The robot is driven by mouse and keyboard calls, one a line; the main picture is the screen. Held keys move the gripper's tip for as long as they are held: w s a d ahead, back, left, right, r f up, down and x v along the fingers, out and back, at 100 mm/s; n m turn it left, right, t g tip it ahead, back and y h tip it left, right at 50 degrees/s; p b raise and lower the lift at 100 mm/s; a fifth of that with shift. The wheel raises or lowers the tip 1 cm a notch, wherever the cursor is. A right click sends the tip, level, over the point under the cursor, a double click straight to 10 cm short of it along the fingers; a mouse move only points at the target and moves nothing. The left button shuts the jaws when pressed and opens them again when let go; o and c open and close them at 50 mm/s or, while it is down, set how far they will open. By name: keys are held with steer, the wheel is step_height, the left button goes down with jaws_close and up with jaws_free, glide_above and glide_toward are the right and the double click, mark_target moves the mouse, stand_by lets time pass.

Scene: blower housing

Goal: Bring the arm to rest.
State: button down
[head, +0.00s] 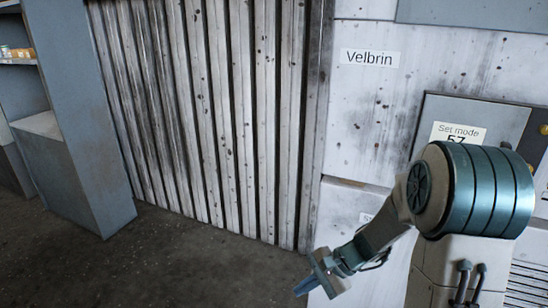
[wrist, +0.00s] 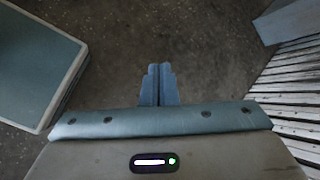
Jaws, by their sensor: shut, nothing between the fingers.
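My gripper (head: 309,286) is at the lower middle of the head view, at the end of my bent arm, in front of the white housing. In the wrist view my gripper (wrist: 159,70) shows its two blue fingers side by side and touching. It is shut and holds nothing. Bare dark floor shows beyond the fingertips. My arm hides part of the housing panel behind it.
A white housing (head: 385,110) labelled "Velbrin" stands at right, with a "Set mode" note (head: 458,131). A ribbed metal wall (head: 205,110) fills the middle. A grey shelf unit (head: 80,120) stands at left. The floor (head: 190,265) between them is clear.

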steer(key=s+d+r+n+t+h+p, duration=0.1)
steer(key=s+d+r+n+h+p, duration=0.1)
steer(key=r, duration=0.5)
steer(key=s+d+r+n+t+h+p, duration=0.1)
steer(key=s+d+r+n+h+p, duration=0.2)
steer(key=s+r, duration=0.4)
steer(key=s+d+r+n+h+p, duration=0.2)
steer(key=s+r+n+h+p, duration=0.1)
steer(key=s+r+n, duration=0.2)
step_height(320, 180, up, 3)
steer(key=shift+s+d+f+t+h, duration=0.2)
steer(key=shift+d+t+h, duration=0.1)
steer(key=shift+t+h, duration=0.1)
